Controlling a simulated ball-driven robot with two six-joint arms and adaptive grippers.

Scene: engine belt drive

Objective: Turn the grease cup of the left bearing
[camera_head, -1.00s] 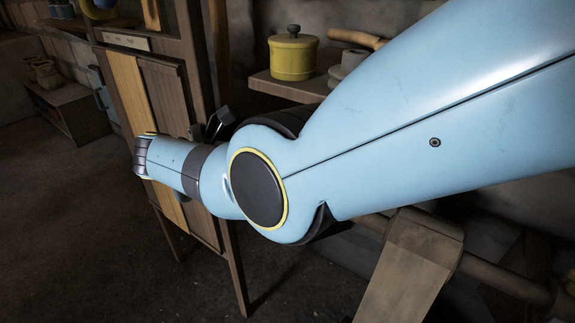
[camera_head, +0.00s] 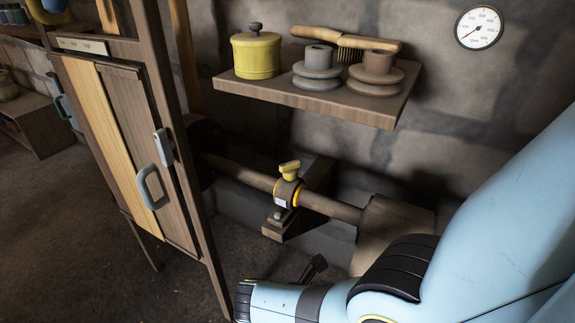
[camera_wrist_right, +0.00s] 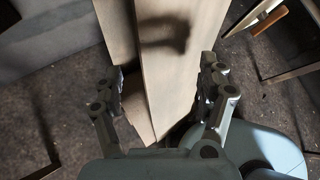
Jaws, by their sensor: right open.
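The grease cup (camera_head: 289,169) is a small yellow cap with a wing-like top. It sits upright on the bearing (camera_head: 286,193), a block with a yellow-orange ring around the horizontal shaft (camera_head: 332,208). My light blue right arm covers the lower right of the head view, below and to the right of the bearing and apart from the cup. In the right wrist view my right gripper (camera_wrist_right: 165,82) is open, its fingers apart with nothing held. Pale wooden boards (camera_wrist_right: 168,50) show beyond and between the fingers. My left gripper is in neither view.
A wooden cabinet (camera_head: 135,150) with a grey handle stands left. A gauge (camera_head: 479,27) hangs at upper right. Space above the cup is open up to the shelf.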

